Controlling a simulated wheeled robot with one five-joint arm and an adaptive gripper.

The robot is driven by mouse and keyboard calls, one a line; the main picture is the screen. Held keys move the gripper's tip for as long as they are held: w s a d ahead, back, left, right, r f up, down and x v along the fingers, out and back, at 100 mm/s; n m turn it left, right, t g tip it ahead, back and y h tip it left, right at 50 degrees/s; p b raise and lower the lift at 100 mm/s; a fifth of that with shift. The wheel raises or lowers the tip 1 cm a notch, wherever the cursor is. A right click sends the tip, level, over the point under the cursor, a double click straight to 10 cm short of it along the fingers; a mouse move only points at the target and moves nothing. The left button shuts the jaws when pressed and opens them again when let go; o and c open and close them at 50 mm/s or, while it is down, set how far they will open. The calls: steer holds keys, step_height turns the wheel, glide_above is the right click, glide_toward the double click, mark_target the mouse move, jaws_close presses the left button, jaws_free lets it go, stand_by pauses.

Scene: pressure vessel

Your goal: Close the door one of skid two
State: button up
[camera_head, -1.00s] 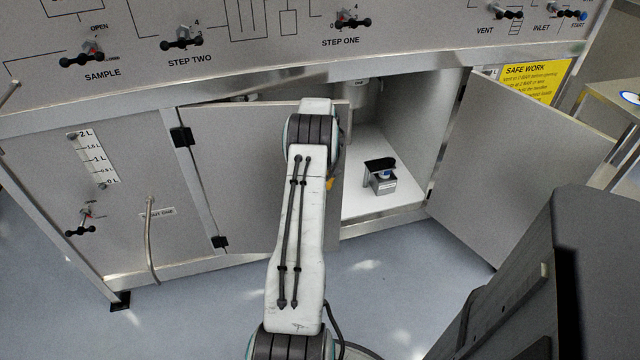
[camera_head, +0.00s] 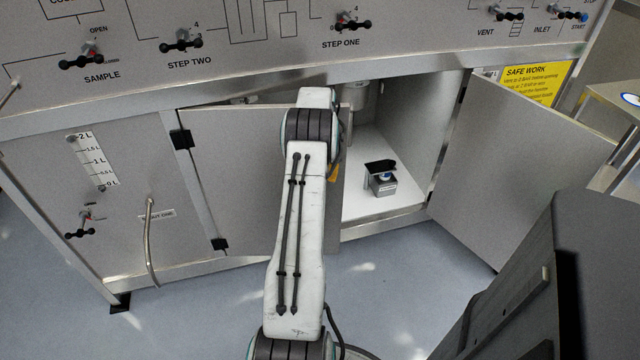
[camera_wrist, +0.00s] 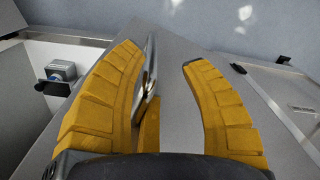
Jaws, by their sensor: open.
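The left cabinet door (camera_head: 235,155) is a grey panel with black hinges on its left side, and it stands partly open. The right cabinet door (camera_head: 515,165) is swung wide open. My gripper is mostly hidden behind my arm in the head view, where only a bit of yellow shows. In the wrist view, my gripper (camera_wrist: 160,58) has its two yellow fingers spread apart over a grey door panel (camera_wrist: 265,120). A shiny metal handle (camera_wrist: 150,68) stands between the fingers, close to the left one. Whether the finger touches it I cannot tell.
A small box with a black top (camera_head: 381,178) sits on the white cabinet floor (camera_head: 375,215). The control panel with several black valve handles (camera_head: 182,41) runs above. A yellow safety sign (camera_head: 535,85) is at the right. The blue floor in front is clear.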

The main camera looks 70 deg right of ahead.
steer(key=shift+h, duration=0.3)
steer(key=r, duration=0.5)
steer(key=shift+s+d+r, duration=0.35)
steer(key=shift+d+r, duration=0.05)
steer(key=shift+w+a+r, duration=0.1)
steer(key=shift+w+r, duration=0.05)
steer(key=shift+r, duration=0.3)
steer(key=shift+w+a+r, duration=0.1)
steer(key=shift+w+r, duration=0.05)
steer(key=shift+r, duration=0.25)
